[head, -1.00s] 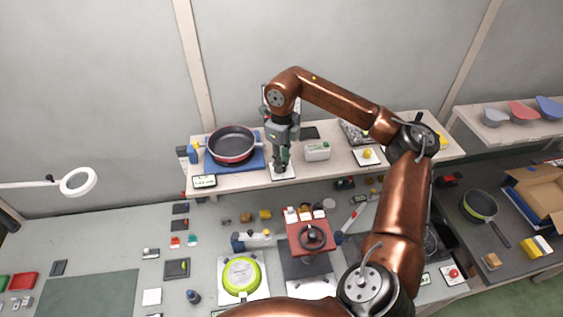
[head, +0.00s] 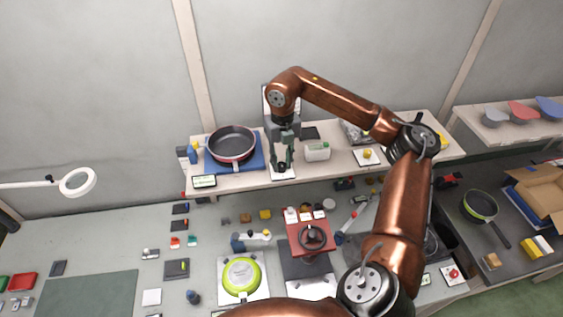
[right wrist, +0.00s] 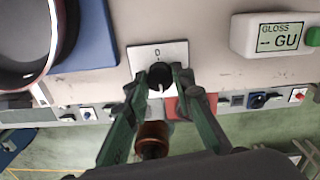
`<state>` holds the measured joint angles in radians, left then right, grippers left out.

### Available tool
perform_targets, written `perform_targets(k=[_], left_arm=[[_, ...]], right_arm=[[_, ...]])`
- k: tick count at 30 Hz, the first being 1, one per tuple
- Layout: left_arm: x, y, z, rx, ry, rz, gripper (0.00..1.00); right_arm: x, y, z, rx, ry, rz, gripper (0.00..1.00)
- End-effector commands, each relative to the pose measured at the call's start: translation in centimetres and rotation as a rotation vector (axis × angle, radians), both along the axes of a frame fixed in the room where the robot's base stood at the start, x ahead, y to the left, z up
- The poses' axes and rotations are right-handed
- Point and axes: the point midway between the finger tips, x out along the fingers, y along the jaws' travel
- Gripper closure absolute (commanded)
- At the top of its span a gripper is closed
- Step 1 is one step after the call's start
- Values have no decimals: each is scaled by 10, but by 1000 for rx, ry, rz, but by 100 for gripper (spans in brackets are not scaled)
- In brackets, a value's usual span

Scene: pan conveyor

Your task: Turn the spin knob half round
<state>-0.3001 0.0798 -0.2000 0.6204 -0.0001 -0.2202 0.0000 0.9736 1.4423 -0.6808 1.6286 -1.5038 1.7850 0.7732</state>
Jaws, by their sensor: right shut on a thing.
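The spin knob is a small black knob (right wrist: 160,73) on a white plate (right wrist: 141,57) with a dark letter mark above it. In the head view the plate (head: 291,175) lies on the raised shelf, and the knob is mostly hidden by the gripper. My right gripper (head: 283,166) points down over the plate. In the right wrist view its two green fingers (right wrist: 162,80) are closed on the knob, one on each side. My left gripper is not in view.
A dark pan with a red side (head: 232,143) sits on a blue mat left of the knob. A white box with a green end (head: 317,151) stands close to the right. A white plate with a yellow knob (head: 367,154) is farther right. The lower bench holds many small items.

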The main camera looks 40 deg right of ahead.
Motion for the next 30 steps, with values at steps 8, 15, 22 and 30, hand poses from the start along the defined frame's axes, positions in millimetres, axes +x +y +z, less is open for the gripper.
perform_targets(k=[8,15,22,30], left_arm=[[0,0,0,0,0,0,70],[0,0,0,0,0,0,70],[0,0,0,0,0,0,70],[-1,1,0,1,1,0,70]], right_arm=[[1,-1,1,-1,-3,-23,100],[1,-1,1,-1,-3,-22,100],[0,0,0,-1,-2,-21,63],[0,0,0,0,-1,-20,60]])
